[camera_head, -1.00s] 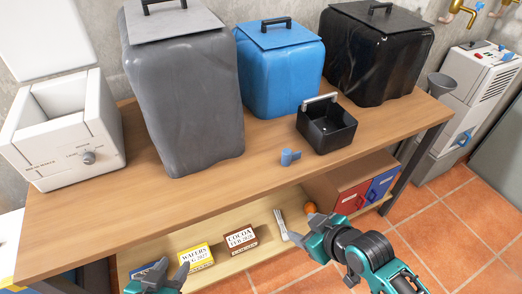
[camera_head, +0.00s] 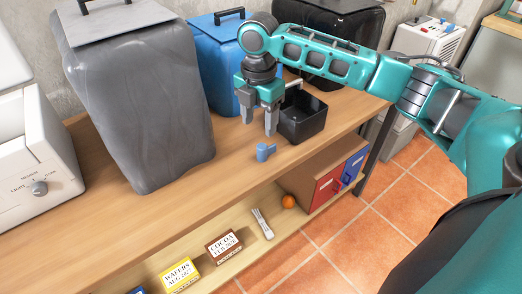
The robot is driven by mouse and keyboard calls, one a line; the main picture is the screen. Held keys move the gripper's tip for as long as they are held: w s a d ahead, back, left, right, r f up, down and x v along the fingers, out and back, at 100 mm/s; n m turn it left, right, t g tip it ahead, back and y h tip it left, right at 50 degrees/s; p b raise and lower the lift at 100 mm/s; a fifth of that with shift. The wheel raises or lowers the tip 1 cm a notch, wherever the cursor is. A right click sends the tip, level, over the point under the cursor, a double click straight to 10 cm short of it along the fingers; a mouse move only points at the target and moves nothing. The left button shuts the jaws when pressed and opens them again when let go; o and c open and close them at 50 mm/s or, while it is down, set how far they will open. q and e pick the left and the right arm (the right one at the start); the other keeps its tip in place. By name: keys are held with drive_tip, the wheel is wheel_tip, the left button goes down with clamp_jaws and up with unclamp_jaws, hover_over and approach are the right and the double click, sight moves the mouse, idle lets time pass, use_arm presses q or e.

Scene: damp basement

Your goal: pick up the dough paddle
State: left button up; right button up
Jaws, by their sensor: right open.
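A small blue piece, which looks like the dough paddle (camera_head: 265,152), lies on the wooden tabletop (camera_head: 215,180) in front of the black pan. My right gripper (camera_head: 258,126) is open, with its fingers pointing down. Its fingertips appear a little above and behind the blue piece, with nothing between them. The arm reaches in from the right and covers part of the blue and black bins. My left gripper is out of view.
The black pan (camera_head: 303,118) stands close to the right of my gripper. Behind are a grey bin (camera_head: 135,105), a blue bin (camera_head: 208,62) and a black bin (camera_head: 335,18). A white bread maker (camera_head: 40,150) stands left. Boxes and an orange ball (camera_head: 289,201) are on the shelf below.

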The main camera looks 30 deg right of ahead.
sight(263, 145)
drive_tip(key=f, duration=0.2)
drive_tip(key=d+f+b, duration=0.1)
drive_tip(key=f, duration=0.2)
drive_tip(key=shift+w+d+f+b, duration=0.2)
drive_tip(key=shift+w+f+b, duration=0.1)
drive_tip(key=shift+f, duration=0.65)
wheel_tip(263, 145, down, 4)
drive_tip(key=shift+w+d+r+b, duration=0.1)
drive_tip(key=shift+r+b, duration=0.05)
drive_tip(key=shift+b, duration=0.55)
drive_tip(key=shift+f, duration=0.45)
drive_tip(key=c, duration=0.5)
clamp_jaws()
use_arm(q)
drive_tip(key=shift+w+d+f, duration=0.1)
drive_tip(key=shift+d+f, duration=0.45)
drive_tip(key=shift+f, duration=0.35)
